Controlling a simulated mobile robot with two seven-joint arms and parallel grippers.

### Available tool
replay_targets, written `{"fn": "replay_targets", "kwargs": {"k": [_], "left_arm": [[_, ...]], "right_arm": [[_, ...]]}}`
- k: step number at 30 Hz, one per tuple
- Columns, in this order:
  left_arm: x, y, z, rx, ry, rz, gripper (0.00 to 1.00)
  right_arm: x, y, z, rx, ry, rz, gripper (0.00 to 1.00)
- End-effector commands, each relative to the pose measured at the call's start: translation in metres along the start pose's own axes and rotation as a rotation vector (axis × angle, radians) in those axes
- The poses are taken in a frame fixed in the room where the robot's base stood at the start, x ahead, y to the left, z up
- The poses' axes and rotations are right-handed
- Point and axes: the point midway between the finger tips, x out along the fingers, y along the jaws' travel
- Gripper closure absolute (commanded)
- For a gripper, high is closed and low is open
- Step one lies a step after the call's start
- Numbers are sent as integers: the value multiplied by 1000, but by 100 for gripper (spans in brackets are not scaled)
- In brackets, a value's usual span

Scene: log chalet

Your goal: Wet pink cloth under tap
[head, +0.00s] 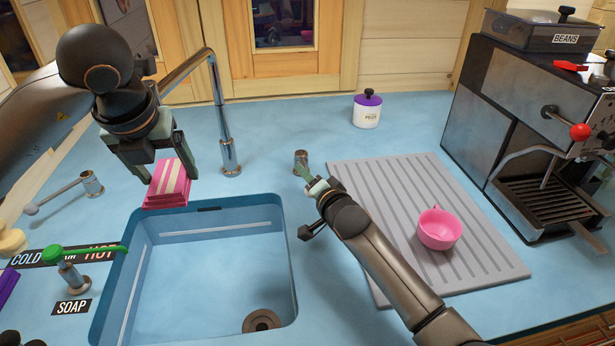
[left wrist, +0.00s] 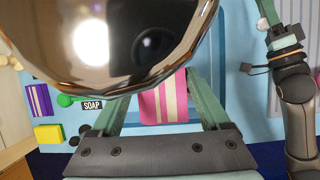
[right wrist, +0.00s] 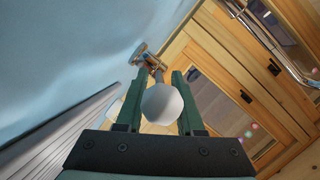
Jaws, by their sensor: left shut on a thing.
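The pink cloth with cream stripes (head: 169,184) is held by my left gripper (head: 150,165) above the basin's back-left edge; it also shows between the fingers in the left wrist view (left wrist: 163,105). My left gripper is shut on it. The metal tap (head: 223,120) rises behind the basin and bends left; its spout end is hidden behind my left arm. My right gripper (head: 308,178) is at the right tap lever (head: 301,158). In the right wrist view its fingers (right wrist: 157,80) stand either side of a pale round knob (right wrist: 163,104); I cannot tell whether they grip it.
The blue basin (head: 290,270) is empty, with a drain at front right. A left lever (head: 62,192) and green soap tap (head: 95,250) stand left. A grey drainboard (head: 490,265) holds a pink cup (head: 438,229). A coffee machine (head: 510,110) stands right and a jar (head: 367,110) behind.

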Motion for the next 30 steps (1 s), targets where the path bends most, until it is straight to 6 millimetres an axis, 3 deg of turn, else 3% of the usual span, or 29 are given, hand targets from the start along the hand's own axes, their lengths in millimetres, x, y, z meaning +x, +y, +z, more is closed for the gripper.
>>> {"fn": "replay_targets", "kwargs": {"k": [4, 30], "left_arm": [[0, 0, 0, 0, 0, 0, 65], [0, 0, 0, 0, 0, 0, 65]], "right_arm": [[0, 0, 0, 0, 0, 0, 100], [0, 0, 0, 0, 0, 0, 100]]}}
